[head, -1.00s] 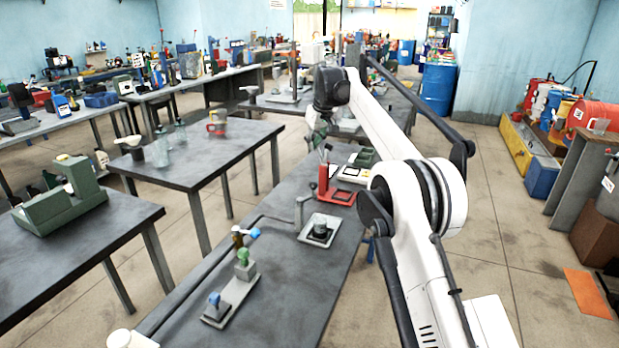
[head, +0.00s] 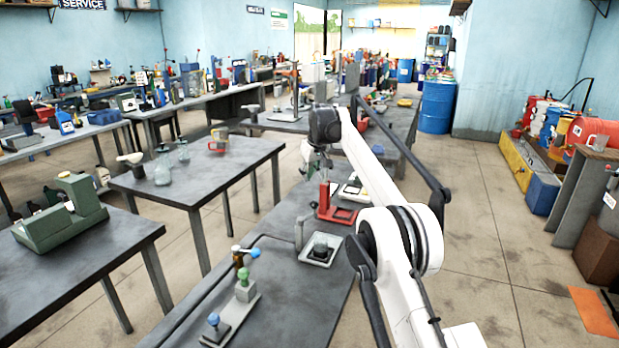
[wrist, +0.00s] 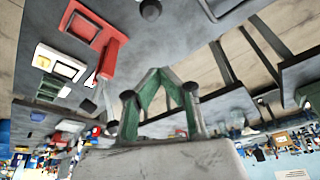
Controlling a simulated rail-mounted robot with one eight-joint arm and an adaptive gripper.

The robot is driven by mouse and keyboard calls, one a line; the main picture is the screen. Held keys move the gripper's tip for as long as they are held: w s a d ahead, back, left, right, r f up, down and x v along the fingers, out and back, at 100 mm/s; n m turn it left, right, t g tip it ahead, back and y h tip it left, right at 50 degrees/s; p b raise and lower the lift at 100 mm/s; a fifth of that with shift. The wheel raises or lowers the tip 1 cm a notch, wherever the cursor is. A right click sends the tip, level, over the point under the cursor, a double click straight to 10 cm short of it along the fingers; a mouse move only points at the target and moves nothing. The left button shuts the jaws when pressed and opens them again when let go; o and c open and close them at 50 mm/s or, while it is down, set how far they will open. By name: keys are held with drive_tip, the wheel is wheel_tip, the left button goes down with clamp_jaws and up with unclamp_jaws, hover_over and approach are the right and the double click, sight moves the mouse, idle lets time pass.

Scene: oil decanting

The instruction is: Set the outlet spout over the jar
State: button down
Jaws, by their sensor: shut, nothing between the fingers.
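My gripper (head: 318,160) hangs beneath the dark wrist joint, above the bench near a red stand (head: 325,195). In the wrist view its green fingers (wrist: 155,72) come together in a point with nothing held. A square tray (head: 318,262) on the bench holds a dark round piece (head: 320,246), with a grey upright post (head: 299,235) beside it; I cannot tell if the post is the outlet spout. Clear glass vessels (head: 163,168) stand on the left table; I cannot tell if one is the jar. The red stand (wrist: 108,52) also shows in the wrist view.
A valve block with green and blue knobs (head: 243,290) stands on the near bench. White trays (head: 350,193) lie beyond the red stand. A green machine (head: 62,215) sits on the left table.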

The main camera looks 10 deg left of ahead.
drive_tip(key=p+x, duration=0.1)
drive_tip(key=x, duration=0.6)
drive_tip(key=shift+d+f, duration=0.15)
drive_tip(key=shift+d, duration=0.15)
drive_tip(key=shift+s+d+f, duration=0.15)
drive_tip(key=shift+s+d, duration=0.3)
drive_tip(key=shift+s, duration=0.25)
drive_tip(key=shift+s+d+f, duration=0.15)
drive_tip(key=shift+s+d, duration=0.35)
drive_tip(key=shift+s, duration=0.25)
drive_tip(key=shift+d, duration=0.1)
